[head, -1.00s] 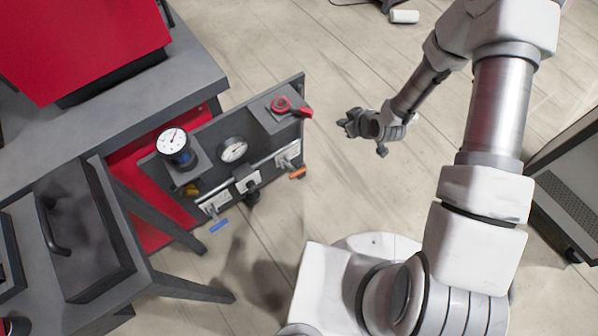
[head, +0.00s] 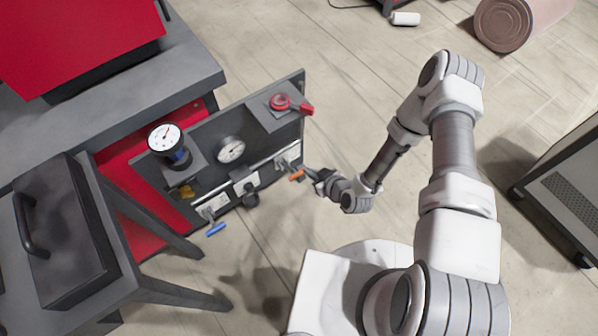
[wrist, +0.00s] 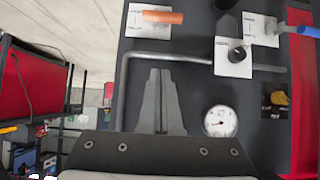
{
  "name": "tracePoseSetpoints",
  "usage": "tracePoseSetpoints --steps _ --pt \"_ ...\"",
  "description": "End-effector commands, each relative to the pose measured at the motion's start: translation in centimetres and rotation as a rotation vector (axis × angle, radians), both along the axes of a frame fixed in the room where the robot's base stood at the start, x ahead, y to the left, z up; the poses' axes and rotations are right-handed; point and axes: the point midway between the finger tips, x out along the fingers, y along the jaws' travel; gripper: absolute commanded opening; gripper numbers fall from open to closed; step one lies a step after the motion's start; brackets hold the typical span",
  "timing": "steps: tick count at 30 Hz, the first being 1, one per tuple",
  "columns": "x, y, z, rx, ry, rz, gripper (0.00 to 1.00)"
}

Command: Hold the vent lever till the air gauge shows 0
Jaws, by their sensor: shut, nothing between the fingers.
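A grey panel (head: 215,132) carries a lever with an orange handle (head: 297,175) near its right end and one with a blue handle (head: 216,229) lower left. I cannot read which label says vent. A larger white gauge (head: 165,138) stands at the panel's left, and a smaller one (head: 231,150) sits mid-panel, also seen in the wrist view (wrist: 220,121). Their readings are too small to tell. My gripper (head: 315,174) is just right of the orange handle. In the wrist view its shut, empty fingers (wrist: 163,72) point toward the orange handle (wrist: 162,16), with a gap between.
A black knob (wrist: 237,54) sits between the levers. A bent grey pipe (wrist: 122,85) runs around the fingers' area. A red valve handle (head: 281,102) is at the panel's upper right. A dark table (head: 130,280) stands lower left.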

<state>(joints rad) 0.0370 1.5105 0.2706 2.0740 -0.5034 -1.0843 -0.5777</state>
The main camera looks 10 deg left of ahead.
Motion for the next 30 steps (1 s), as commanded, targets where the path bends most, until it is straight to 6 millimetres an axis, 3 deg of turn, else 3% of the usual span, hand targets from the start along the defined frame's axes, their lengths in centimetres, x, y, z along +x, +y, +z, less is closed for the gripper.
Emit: tracePoseSetpoints --steps 11,24,30 --pt "0.7 0.8 -1.0 0.0 -0.001 0.001 0.0" --pt "5.2 6.1 -6.6 0.0 0.0 -0.001 0.0" --pt "4.4 5.1 -9.1 -0.001 0.001 -0.001 0.0"
